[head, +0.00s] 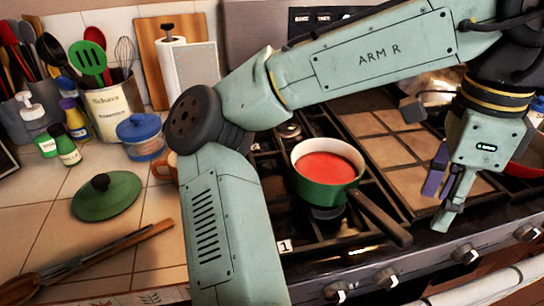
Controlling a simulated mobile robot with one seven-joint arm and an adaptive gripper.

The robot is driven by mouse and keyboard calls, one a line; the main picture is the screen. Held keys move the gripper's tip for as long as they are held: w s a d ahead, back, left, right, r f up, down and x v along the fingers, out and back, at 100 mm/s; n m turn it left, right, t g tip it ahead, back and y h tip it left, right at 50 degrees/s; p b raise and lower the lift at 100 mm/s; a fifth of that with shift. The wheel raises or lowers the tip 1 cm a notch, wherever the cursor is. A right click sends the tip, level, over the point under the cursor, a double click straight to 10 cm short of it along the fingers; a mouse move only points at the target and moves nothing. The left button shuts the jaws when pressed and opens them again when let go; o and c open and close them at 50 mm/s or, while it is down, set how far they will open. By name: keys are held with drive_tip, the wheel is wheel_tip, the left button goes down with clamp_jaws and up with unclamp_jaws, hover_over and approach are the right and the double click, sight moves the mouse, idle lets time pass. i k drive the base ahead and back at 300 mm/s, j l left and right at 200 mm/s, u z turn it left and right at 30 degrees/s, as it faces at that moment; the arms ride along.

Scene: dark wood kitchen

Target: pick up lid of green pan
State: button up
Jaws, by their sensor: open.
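The green lid (107,197) with a dark round knob (100,182) lies on the tiled counter at the left. The green pan (327,172) stands uncovered on the stove, with red contents and a dark handle (380,218) pointing to the lower right. My gripper (442,200) is at the right, above the front of the stove, fingers pointing down. It is open and empty, far from the lid. My arm crosses between the lid and the pan in this view.
Wooden utensils (90,262) lie in front of the lid. A blue-lidded jar (141,137), an orange mug (166,167), small bottles (64,146) and a utensil crock (110,106) stand behind it. A red pan (527,172) is at the far right. Bare tiles surround the lid.

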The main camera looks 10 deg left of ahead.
sight(107, 195)
drive_tip(key=u, duration=1.3)
